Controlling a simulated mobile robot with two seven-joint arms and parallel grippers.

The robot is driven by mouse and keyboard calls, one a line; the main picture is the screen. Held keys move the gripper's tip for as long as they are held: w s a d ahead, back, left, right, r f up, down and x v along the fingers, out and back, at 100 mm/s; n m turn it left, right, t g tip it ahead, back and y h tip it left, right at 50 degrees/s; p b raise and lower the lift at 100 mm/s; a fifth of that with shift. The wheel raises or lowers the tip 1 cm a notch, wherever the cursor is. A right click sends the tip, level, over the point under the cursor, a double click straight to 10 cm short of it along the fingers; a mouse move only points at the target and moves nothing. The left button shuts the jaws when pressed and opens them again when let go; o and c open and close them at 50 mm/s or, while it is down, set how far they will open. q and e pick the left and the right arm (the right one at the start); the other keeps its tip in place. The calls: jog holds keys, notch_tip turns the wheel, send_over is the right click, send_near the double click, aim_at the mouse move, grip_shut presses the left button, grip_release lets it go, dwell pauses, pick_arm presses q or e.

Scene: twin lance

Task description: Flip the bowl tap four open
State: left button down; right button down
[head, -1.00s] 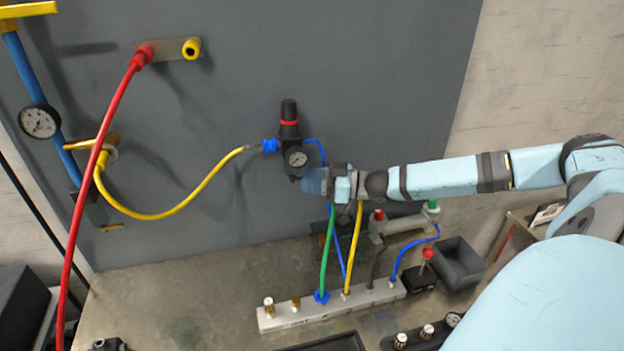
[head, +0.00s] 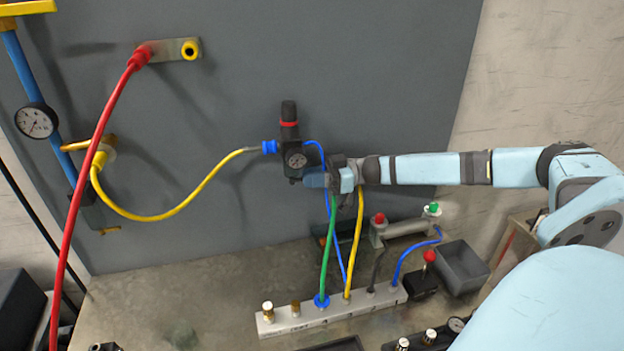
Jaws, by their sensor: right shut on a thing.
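The black filter regulator (head: 289,140) with a red ring and a round gauge hangs on the grey panel. My right gripper (head: 312,177) comes in from the right at its lower end, just below the gauge. Its bluish fingers are closed on a small part there, the bowl tap, which they largely hide. I cannot make out the tap's handle position or any number on it. My left gripper is not in view.
A yellow hose (head: 186,208) runs from the regulator's blue fitting to the left. Green, yellow and blue hoses drop below my gripper to a grey manifold (head: 332,311) on the bench. A grey bin (head: 462,267) and a red-knobbed black box (head: 425,281) stand to the right.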

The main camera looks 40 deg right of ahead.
jog(key=shift+w+d+n+g+y, duration=0.15)
jog(key=shift+n+g+y, duration=0.2)
jog(key=shift+g, duration=0.25)
jog(key=c, duration=1.2)
grip_release()
jog(key=b+v, duration=0.3)
jog(key=v, duration=1)
jog(key=shift+s+d, duration=0.2)
jog(key=shift+d, duration=0.15)
jog(key=shift+r, duration=0.15)
